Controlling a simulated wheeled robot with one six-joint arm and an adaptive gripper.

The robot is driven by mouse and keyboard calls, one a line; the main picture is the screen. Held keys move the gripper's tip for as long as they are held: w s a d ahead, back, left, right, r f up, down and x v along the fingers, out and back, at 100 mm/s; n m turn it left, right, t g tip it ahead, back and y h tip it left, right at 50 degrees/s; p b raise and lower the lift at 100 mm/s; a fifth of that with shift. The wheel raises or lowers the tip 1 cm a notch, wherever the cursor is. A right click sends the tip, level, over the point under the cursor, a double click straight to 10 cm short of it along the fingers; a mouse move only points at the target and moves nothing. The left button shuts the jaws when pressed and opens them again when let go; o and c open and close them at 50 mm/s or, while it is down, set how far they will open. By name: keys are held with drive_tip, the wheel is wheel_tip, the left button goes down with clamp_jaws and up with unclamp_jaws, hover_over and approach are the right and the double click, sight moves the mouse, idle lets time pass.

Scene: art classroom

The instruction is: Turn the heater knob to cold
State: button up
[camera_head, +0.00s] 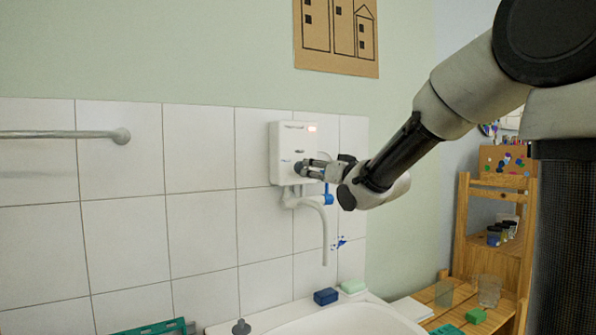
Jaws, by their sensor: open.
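The heater (289,139) is a small white box on the tiled wall, with a small reddish light near its top right. Its dark round knob (299,168) is low on the front face. My gripper (308,168) reaches in from the right, with its fingertips at the knob. The jaws are open, and the fingers appear to lie around or right beside the knob; I cannot tell whether they touch it. The knob is partly hidden by the fingers, and its pointer direction is too small to read.
A white spout with a blue valve (327,196) hangs below the heater, close under my gripper. A white sink (345,320) is below, with a blue block (326,296) on its rim. A metal rail (60,134) is at left. A wooden shelf (497,245) stands at right.

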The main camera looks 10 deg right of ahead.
sight(302, 168)
drive_tip(key=x, duration=0.7)
drive_tip(key=shift+f, duration=0.1)
drive_tip(key=c, duration=1)
